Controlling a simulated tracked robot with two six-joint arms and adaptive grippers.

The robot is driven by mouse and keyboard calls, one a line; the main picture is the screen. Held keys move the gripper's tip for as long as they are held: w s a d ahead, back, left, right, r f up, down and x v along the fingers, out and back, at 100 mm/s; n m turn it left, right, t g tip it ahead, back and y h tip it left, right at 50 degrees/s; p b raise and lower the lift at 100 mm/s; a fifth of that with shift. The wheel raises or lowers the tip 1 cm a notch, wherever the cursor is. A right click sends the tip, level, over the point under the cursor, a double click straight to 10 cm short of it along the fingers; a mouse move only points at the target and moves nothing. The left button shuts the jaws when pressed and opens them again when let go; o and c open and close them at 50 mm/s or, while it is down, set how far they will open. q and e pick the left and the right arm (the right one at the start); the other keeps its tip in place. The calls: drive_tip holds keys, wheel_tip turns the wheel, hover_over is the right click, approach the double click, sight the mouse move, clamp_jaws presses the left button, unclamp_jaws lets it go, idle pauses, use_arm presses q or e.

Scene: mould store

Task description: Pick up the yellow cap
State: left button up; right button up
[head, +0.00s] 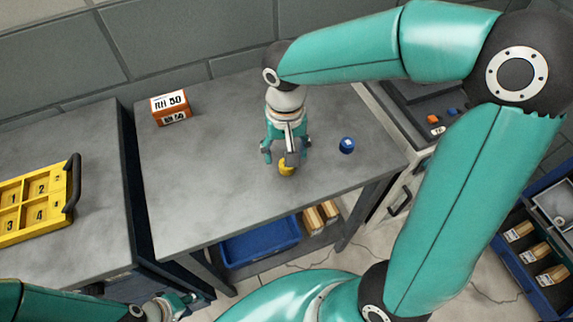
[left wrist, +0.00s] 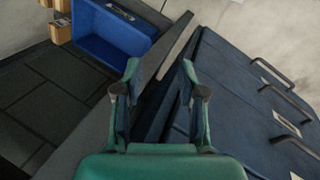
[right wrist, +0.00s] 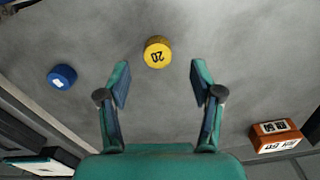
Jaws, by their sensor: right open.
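The yellow cap (head: 286,168) sits on the grey table, partly covered by my right gripper in the head view. My left gripper (head: 175,303) is low at the front, away from the cap. In the left wrist view its fingers (left wrist: 165,75) are apart with nothing between them.
A blue cap (head: 347,145) stands right of the yellow one. An orange-and-white box (head: 171,107) is at the table's back left. A yellow numbered tray (head: 72,190) lies on the left bench. A blue bin (head: 262,243) is under the table. The table's left half is mostly clear.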

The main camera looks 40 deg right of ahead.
sight(285, 171)
drive_tip(key=f, duration=0.5)
drive_tip(key=shift+w+d, duration=0.15)
drive_tip(key=shift+d, duration=0.1)
drive_tip(key=c, duration=0.9)
